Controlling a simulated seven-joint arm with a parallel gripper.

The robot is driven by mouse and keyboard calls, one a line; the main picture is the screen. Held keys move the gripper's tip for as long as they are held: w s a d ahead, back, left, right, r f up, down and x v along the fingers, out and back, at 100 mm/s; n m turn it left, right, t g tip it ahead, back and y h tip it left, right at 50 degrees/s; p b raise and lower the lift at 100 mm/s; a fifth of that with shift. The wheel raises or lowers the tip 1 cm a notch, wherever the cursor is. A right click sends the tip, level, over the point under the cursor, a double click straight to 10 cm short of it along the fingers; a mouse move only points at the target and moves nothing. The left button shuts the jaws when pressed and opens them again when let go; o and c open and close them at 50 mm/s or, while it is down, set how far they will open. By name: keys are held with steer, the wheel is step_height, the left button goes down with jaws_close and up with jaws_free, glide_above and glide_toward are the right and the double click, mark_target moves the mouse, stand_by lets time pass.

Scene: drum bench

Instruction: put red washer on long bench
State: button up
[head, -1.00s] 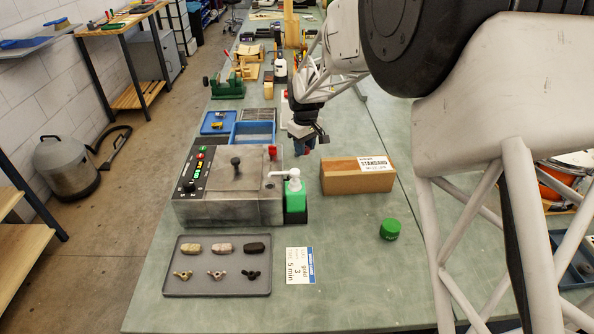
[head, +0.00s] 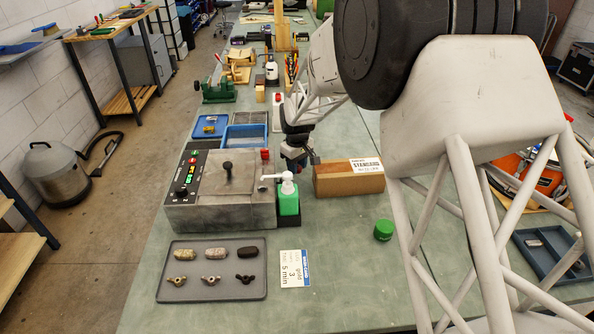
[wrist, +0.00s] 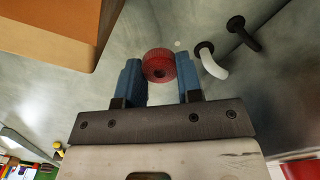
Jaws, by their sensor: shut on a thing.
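The red washer (wrist: 159,66) is a thick ring with a dark centre hole, seen in the wrist view. It sits between the blue fingers of my gripper (wrist: 160,78), which is shut on it. In the head view my gripper (head: 302,161) is at the left end of the cardboard box, behind the green pump bottle. The washer is not clearly visible there. The long bench (head: 345,265) has a grey-green top. In the wrist view its surface (wrist: 190,20) lies beyond the washer; I cannot tell how high the washer is above it.
The cardboard box (head: 349,180) stands close right of my gripper, the green pump bottle (head: 288,197) in front. A grey machine (head: 220,195) is to the left.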

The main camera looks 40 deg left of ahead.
steer(key=shift+f, duration=1.15)
steer(key=shift+f, duration=0.15)
steer(key=o, duration=0.9)
steer(key=shift+o, duration=0.2)
step_height(320, 180, up, 12)
steer(key=shift+r, duration=0.2)
